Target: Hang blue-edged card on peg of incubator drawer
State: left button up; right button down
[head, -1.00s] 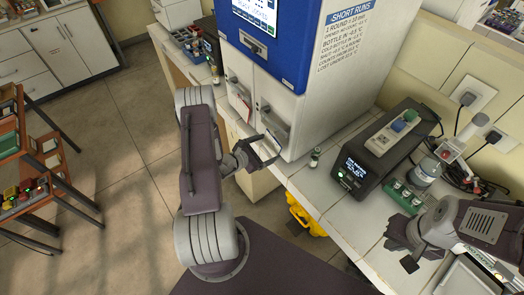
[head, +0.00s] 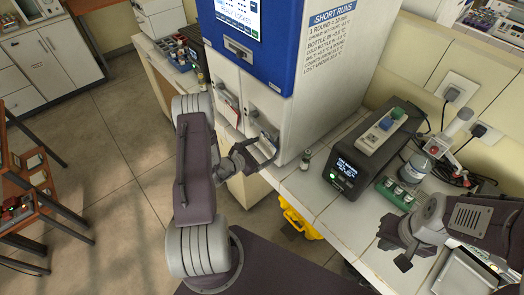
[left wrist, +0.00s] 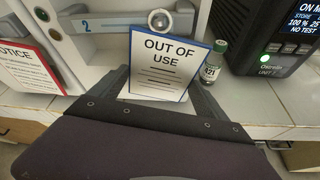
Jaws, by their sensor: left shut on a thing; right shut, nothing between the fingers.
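The card with a blue edge (left wrist: 163,62) reads "OUT OF USE" and stands nearly upright in the left wrist view. My left gripper (left wrist: 158,98) is shut on its lower part; in the head view the gripper (head: 258,155) is in front of the incubator (head: 320,90). The round silver peg (left wrist: 160,20) shows just above the card's top edge, on the drawer front (left wrist: 112,22) marked 2. I cannot tell whether card and peg touch. My right gripper (head: 397,252) is shut and empty over the right bench.
A red-edged notice card (left wrist: 30,62) hangs left of the drawer. A green-capped bottle (left wrist: 214,62) stands close right of the held card. A black device (head: 362,155) and green vial rack (head: 397,192) occupy the bench. A yellow object (head: 298,218) is below it.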

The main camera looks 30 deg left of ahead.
pick_arm(q)
jog(key=o, duration=1.1)
jog(key=shift+o, duration=0.2)
jog(key=shift+s+a, duration=0.15)
jog(key=shift+s, duration=0.15)
jog(key=b+v, duration=0.2)
jog(key=v, duration=0.6)
jog(key=shift+s+r, duration=0.15)
jog(key=shift+s, duration=0.05)
